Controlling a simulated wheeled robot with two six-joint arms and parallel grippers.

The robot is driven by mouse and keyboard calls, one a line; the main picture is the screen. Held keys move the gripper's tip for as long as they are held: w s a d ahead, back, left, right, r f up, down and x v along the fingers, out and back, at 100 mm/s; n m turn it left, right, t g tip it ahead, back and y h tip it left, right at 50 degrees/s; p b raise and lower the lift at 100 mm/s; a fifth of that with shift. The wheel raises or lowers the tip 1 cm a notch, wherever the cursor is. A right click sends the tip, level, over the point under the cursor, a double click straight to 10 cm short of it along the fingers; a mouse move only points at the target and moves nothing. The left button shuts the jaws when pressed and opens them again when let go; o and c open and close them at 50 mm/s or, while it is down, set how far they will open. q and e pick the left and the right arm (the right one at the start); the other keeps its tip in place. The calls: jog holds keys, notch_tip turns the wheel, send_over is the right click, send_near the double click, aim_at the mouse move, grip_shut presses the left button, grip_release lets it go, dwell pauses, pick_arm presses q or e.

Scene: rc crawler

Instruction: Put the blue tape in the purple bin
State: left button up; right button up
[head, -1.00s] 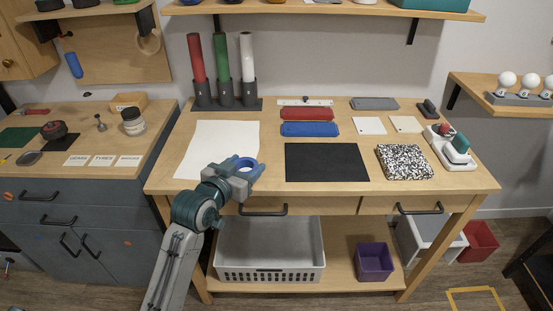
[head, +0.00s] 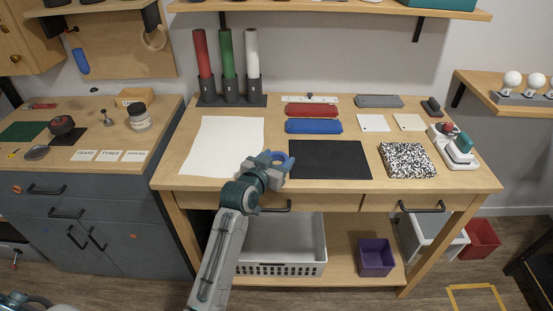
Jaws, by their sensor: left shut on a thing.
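The blue tape (head: 286,158) is a blue ring held in my left gripper (head: 277,162), above the front part of the workbench. The left gripper is shut on it, and the jaws hide part of the ring. The purple bin (head: 375,257) is an open box on the bench's lower shelf, to the right and well below the gripper. Its inside looks empty.
The bench top (head: 180,172) carries a white sheet (head: 222,145), a black mat (head: 329,160) and a speckled notebook (head: 407,160). A white basket (head: 280,268) stands left of the bin. Drawer handles (head: 421,207) stick out above the bin. The floor in front is clear.

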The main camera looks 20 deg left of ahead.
pick_arm(q)
jog(key=shift+f, duration=0.15)
jog(key=o, duration=1)
